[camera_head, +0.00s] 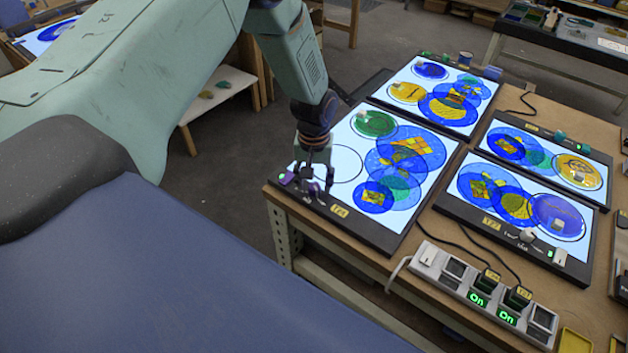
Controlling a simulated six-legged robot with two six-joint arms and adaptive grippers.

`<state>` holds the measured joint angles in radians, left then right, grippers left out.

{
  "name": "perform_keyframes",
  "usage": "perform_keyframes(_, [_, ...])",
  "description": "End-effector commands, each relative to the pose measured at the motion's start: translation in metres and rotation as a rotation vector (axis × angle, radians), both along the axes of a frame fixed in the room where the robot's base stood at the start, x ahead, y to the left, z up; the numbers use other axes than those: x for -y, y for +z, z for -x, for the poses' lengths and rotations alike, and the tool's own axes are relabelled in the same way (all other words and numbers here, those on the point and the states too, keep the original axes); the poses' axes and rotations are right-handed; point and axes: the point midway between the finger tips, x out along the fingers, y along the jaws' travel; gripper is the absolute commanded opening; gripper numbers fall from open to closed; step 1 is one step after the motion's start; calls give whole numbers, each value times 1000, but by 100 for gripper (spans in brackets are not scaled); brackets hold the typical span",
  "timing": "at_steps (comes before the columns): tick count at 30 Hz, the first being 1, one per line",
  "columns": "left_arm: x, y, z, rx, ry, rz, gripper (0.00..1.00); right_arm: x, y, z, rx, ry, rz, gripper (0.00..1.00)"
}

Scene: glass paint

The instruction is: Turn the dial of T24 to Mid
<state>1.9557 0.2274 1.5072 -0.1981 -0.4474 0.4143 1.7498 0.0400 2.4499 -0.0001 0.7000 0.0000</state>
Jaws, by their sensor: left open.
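A lit panel (428,200) with a yellow tag (339,210) that seems to read T24 lies at the near left corner of the table. Coloured glass discs lie on it, among them a green one (374,124). My left gripper (317,186) is open and points down at the panel's near left edge, left of the tag. The dial sits around there, largely hidden by the fingers; its setting and whether the fingers touch it cannot be told. A purple piece (286,177) sits on the frame just left of the fingers. My right gripper is not in view.
Three other lit panels with discs lie close by; the near right one has tag T27 (491,222). A power strip (483,294) with plugs and green On lights lies in front, with black cables. A shelf (215,92) stands behind on the left.

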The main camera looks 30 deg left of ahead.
Motion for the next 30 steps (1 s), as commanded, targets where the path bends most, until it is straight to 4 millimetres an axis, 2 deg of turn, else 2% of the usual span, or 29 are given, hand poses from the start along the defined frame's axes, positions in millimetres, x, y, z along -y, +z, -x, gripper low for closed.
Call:
perform_keyframes(9, [0, -2, 0, 1, -1, 0, 49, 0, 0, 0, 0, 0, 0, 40])
perform_keyframes(26, [0, -2, 0, -1, -1, 0, 2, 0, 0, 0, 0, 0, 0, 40])
perform_keyframes(30, [0, -2, 0, -1, -2, 0, 0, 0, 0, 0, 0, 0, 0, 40])
